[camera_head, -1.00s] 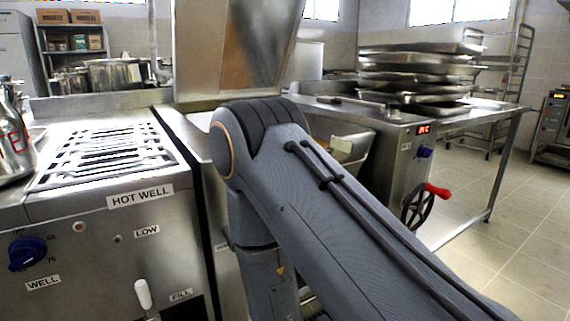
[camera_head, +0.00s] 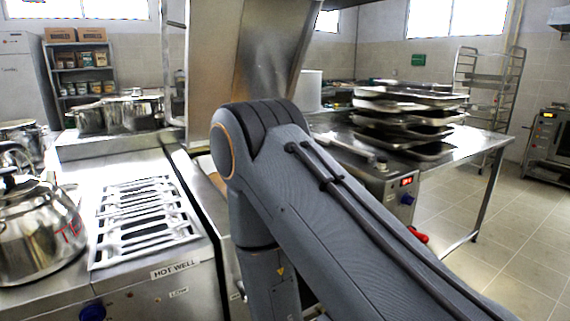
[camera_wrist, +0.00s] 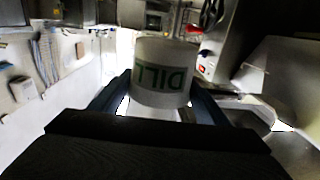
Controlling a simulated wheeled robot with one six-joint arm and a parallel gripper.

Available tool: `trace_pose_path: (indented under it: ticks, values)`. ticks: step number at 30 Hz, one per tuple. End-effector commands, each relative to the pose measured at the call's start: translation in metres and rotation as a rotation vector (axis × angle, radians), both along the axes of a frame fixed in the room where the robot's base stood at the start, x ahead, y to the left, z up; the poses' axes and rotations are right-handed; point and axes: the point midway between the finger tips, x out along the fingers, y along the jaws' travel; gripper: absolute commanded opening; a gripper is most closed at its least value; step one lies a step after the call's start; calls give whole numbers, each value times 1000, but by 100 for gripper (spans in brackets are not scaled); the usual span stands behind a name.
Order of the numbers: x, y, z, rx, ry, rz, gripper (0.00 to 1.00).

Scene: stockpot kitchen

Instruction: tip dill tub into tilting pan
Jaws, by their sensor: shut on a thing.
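My gripper (camera_wrist: 160,98) is shut on the dill tub (camera_wrist: 160,72), a pale round tub whose green DILL lettering appears upside down in the wrist view. The tub sits between the two dark fingers; its contents do not show. In the head view, my arm hides the gripper and tub. The tilting pan's tall steel lid (camera_head: 262,65) stands raised behind my arm. The pan's inside is mostly hidden by my arm.
The hot well (camera_head: 150,220) with its slotted steel top is on the left, beside a shiny kettle (camera_head: 38,235). Stacked trays (camera_head: 410,110) stand on a steel table at right. Pots (camera_head: 130,112) stand at back left. The tiled floor (camera_head: 500,230) at right is clear.

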Motion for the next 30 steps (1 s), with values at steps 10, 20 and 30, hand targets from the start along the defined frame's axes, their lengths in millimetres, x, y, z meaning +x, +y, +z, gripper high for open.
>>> trace_pose_path:
  ticks: [10, 20, 30]
  values:
    - [-9, 8, 78, 0, -1, 29, 44]
    - [22, 34, 122, 1, -3, 126, 44]
    - [147, 109, 143, 1, -6, 424, 44]
